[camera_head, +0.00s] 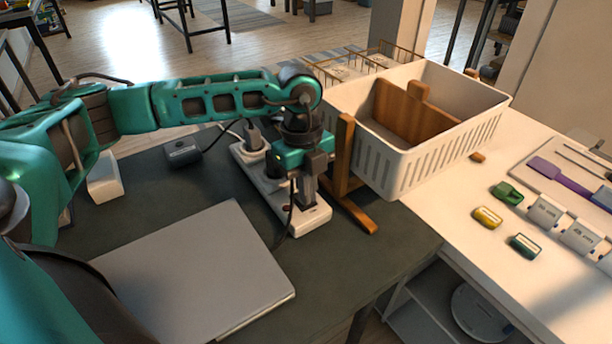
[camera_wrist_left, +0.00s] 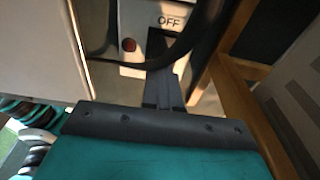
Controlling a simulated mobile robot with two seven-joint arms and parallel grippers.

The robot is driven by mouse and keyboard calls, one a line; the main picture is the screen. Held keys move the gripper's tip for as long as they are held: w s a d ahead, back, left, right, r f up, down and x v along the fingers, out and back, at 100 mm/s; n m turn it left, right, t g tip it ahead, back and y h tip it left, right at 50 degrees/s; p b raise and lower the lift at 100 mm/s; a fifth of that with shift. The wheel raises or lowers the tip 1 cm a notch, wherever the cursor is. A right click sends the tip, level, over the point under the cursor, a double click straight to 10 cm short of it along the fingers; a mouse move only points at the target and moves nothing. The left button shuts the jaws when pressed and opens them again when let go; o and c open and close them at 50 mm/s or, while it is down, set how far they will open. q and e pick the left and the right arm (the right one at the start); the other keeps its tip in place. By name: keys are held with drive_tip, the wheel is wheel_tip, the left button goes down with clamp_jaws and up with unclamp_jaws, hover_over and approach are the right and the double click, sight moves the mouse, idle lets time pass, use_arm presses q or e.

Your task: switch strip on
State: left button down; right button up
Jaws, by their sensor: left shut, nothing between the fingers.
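The white power strip (camera_head: 312,221) lies on the dark table, with plugs in its far part. In the left wrist view its near end (camera_wrist_left: 138,72) shows a dark red round spot (camera_wrist_left: 129,45) and the printed word OFF. My left gripper (camera_head: 309,202) is shut and empty, pointing down over the near end of the strip. In the wrist view its fingers (camera_wrist_left: 161,75) reach to just beside the red spot, below the OFF label. They hide part of the strip, and I cannot tell whether they touch it. My right gripper is not in view.
A wooden stand (camera_head: 343,165) is close on the right of the strip, with a white basket (camera_head: 400,165) beyond it. A grey flat panel (camera_head: 190,270) lies at the near left. A black cable (camera_head: 289,215) runs beside the gripper. A black adapter (camera_head: 182,152) lies behind.

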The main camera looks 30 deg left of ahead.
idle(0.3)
use_arm(q)
drive_tip(key=shift+d+f, duration=0.1)
drive_tip(key=shift+f, duration=0.2)
drive_tip(key=shift+s, duration=0.1)
drive_tip(key=shift+w+a+r, duration=0.25)
drive_tip(key=shift+w+a, duration=0.1)
drive_tip(key=shift+a, duration=0.4)
drive_tip(key=shift+r, duration=0.15)
